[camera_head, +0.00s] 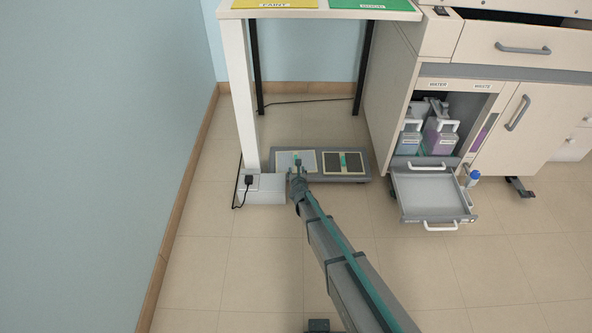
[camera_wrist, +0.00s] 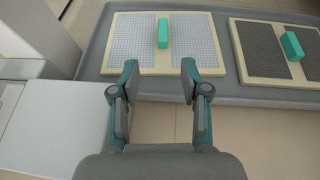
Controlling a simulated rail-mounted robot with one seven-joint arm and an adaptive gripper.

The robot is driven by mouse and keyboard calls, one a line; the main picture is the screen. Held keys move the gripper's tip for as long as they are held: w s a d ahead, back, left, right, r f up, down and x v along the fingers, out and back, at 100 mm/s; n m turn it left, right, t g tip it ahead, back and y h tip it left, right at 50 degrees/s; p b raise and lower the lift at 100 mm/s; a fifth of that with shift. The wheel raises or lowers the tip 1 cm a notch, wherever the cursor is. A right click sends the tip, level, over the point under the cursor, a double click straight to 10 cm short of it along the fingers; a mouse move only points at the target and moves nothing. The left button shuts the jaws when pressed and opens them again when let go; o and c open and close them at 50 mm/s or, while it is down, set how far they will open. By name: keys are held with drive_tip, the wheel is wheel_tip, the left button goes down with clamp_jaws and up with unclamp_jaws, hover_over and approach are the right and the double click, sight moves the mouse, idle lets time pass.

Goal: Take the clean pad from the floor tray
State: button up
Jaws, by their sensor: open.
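The floor tray (camera_head: 318,177) is a low grey tray under the white table. It holds two framed pads side by side. The left pad (camera_head: 284,161) is pale with a light mesh and a green grip block; it also shows in the wrist view (camera_wrist: 135,45). The right pad (camera_head: 333,165) is dark, with a green block (camera_wrist: 292,46) in the wrist view. My gripper (camera_wrist: 158,70) is open and empty. Its fingers are at the near edge of the pale pad, with the green block (camera_wrist: 163,32) ahead, centred between them and apart from them.
A white socket box (camera_head: 265,188) with a black plug stands left of the tray by the table leg (camera_head: 240,90). To the right, an open drawer (camera_head: 428,195) juts out below a cabinet with bottles (camera_head: 438,130).

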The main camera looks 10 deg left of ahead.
sight(296, 171)
drive_tip(key=shift+x, duration=0.8)
drive_tip(key=b+x, duration=0.1)
drive_tip(key=x, duration=0.3)
drive_tip(key=shift+w, duration=0.3)
drive_tip(key=shift+d+b+x, duration=0.15)
drive_tip(key=shift+b+x, duration=0.2)
drive_tip(key=shift+x, duration=0.95)
drive_tip(key=shift+d+b+x, duration=0.1)
drive_tip(key=shift+b+x, duration=0.2)
drive_tip(key=shift+x, duration=0.95)
drive_tip(key=shift+f, duration=0.15)
drive_tip(key=shift+c, duration=0.3)
clamp_jaws()
